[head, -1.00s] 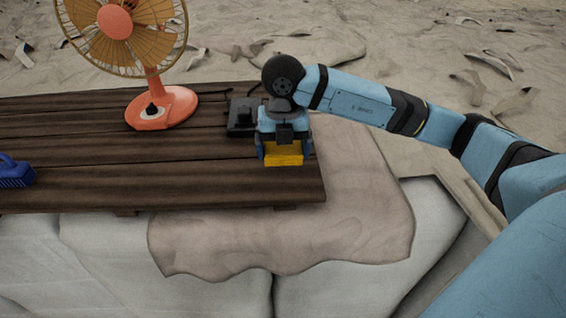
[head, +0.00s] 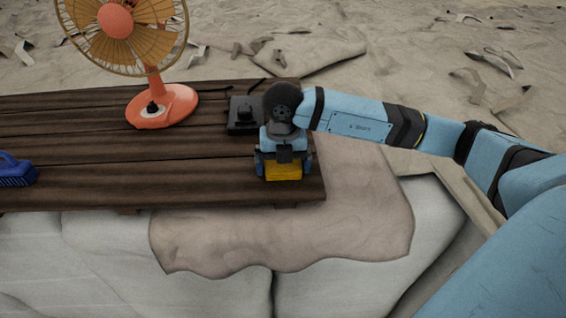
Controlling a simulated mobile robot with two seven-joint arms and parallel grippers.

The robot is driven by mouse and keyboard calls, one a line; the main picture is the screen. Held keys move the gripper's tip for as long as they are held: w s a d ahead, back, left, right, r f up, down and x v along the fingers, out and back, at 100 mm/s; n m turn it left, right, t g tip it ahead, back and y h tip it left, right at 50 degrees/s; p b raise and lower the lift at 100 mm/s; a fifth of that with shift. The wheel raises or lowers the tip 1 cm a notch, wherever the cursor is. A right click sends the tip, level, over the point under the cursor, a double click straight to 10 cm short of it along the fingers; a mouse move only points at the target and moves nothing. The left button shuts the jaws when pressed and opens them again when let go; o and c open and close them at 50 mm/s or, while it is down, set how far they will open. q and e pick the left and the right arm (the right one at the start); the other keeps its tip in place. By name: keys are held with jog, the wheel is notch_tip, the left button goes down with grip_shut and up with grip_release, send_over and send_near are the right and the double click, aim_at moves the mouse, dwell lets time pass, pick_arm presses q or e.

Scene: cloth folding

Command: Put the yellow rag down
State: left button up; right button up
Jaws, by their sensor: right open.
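The yellow rag (head: 284,171) is a small folded block near the right front corner of the dark wooden table (head: 120,185). My right gripper (head: 283,174) is directly over it, pointing down, with its fingers on either side of the rag. The fingers are open. They hide the rag's sides, and I cannot tell whether they touch it. The rag appears to rest on the planks. My left gripper is not in view.
An orange fan (head: 160,106) stands at the back of the table. A black device (head: 243,115) with a cable is just behind my right gripper. A blue brush (head: 15,171) lies at the left. A beige cloth (head: 290,238) hangs beyond the table's front and right edges.

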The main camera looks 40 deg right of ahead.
aim_at(284, 166)
notch_tip(284, 166, up, 6)
jog(key=shift+s+f+b, duration=0.15)
jog(key=shift+f+b, duration=0.1)
jog(key=shift+b, duration=0.8)
notch_tip(284, 166, up, 8)
jog(key=shift+s, duration=0.1)
